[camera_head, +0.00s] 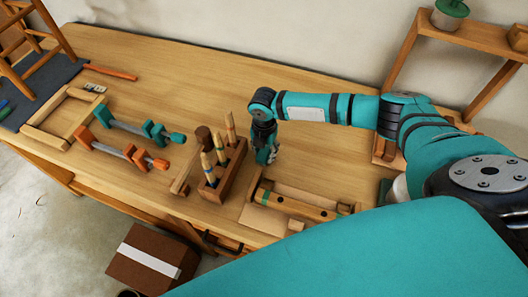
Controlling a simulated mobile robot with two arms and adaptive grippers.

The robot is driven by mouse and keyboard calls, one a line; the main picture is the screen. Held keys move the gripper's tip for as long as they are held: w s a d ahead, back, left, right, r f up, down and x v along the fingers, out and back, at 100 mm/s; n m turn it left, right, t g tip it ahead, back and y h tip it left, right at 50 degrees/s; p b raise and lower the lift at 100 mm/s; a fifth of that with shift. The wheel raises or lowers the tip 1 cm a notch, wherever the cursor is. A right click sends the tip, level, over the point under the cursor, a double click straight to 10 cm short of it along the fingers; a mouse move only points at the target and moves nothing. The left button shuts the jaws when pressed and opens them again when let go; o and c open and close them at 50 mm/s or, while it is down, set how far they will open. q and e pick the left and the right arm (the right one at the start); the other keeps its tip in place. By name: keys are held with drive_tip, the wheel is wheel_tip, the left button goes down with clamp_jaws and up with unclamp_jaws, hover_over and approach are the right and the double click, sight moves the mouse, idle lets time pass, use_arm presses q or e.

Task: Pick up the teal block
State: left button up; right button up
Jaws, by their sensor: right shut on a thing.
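My right gripper (267,155) hangs down over the workbench, just to the right of the wooden tool holder. It is shut on a small teal piece, the teal block (262,156), which shows between its fingers and is partly hidden by them. I cannot tell whether the block touches the bench top. My left gripper is not in view.
A tool holder (222,178) with upright chisels stands close to the left of the gripper. A spirit level (290,204) lies in front. Two bar clamps (125,150) lie at left. The bench (190,85) is clear behind. A cardboard box (145,275) sits on the floor.

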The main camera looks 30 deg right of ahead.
sight(265, 151)
drive_tip(key=shift+r+b, duration=0.3)
drive_tip(key=shift+r, duration=0.3)
wheel_tip(265, 151, up, 2)
drive_tip(key=shift+d+r+b, duration=0.1)
drive_tip(key=shift+b, duration=0.45)
drive_tip(key=s+d+b, duration=0.1)
drive_tip(key=s, duration=0.4)
drive_tip(key=s+d+r+b, duration=0.1)
drive_tip(key=s+d, duration=0.1)
drive_tip(key=s, duration=0.3)
drive_tip(key=s+d+b, duration=0.1)
drive_tip(key=s+d, duration=0.1)
drive_tip(key=s, duration=0.3)
drive_tip(key=shift+d+r, duration=0.15)
drive_tip(key=shift+r, duration=0.1)
